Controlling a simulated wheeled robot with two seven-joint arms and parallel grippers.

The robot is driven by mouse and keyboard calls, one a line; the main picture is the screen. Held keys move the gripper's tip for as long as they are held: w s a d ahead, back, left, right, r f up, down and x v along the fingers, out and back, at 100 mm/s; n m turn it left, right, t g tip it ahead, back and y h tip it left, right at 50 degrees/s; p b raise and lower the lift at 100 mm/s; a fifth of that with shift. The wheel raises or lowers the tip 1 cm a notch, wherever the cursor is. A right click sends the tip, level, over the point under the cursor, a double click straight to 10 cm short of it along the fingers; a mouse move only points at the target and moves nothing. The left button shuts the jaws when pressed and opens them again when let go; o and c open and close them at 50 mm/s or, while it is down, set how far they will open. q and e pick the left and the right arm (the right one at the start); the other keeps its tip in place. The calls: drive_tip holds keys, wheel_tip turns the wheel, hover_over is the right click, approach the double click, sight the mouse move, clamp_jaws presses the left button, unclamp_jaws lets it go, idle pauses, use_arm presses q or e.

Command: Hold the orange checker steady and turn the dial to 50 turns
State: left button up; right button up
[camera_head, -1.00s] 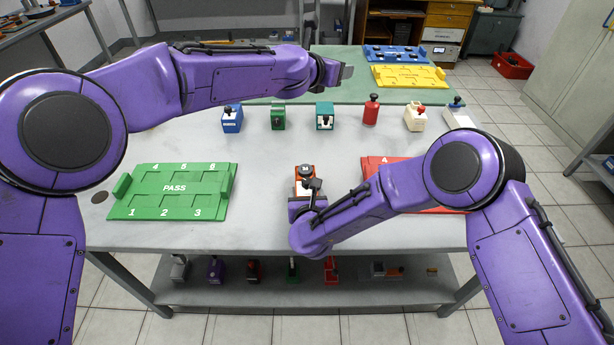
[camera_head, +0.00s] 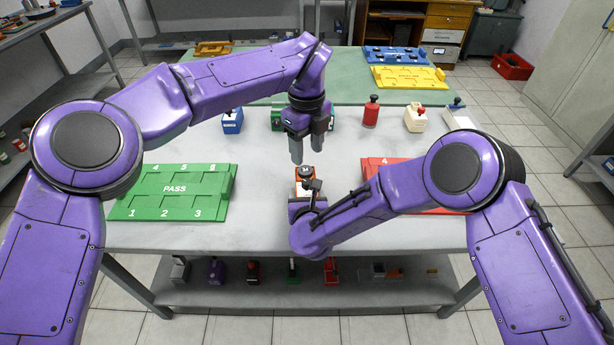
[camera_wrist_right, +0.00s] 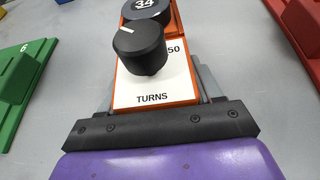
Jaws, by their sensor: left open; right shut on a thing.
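The orange checker (camera_head: 304,184) stands on the grey table in front of me. In the right wrist view its orange body (camera_wrist_right: 129,87) has a white face with "TURNS" and "50" on it. A black dial (camera_wrist_right: 139,48) with a white mark sits on that face. A round black top reading 34 (camera_wrist_right: 146,8) is behind the dial. My right gripper (camera_wrist_right: 160,95) is shut on the checker's near end; its fingers are mostly hidden beneath the body. My left gripper (camera_head: 312,150) points down, open and empty, just above and behind the checker.
A green PASS tray (camera_head: 174,208) lies to the left, and a red tray (camera_head: 373,163) lies partly behind my right arm. A blue device (camera_head: 232,121), a red one (camera_head: 371,112) and a cream one (camera_head: 415,118) stand along the back. Bare table surrounds the checker.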

sight(307, 181)
use_arm(q)
wheel_tip(307, 181, down, 10)
drive_tip(key=shift+r, duration=0.15)
clamp_jaws()
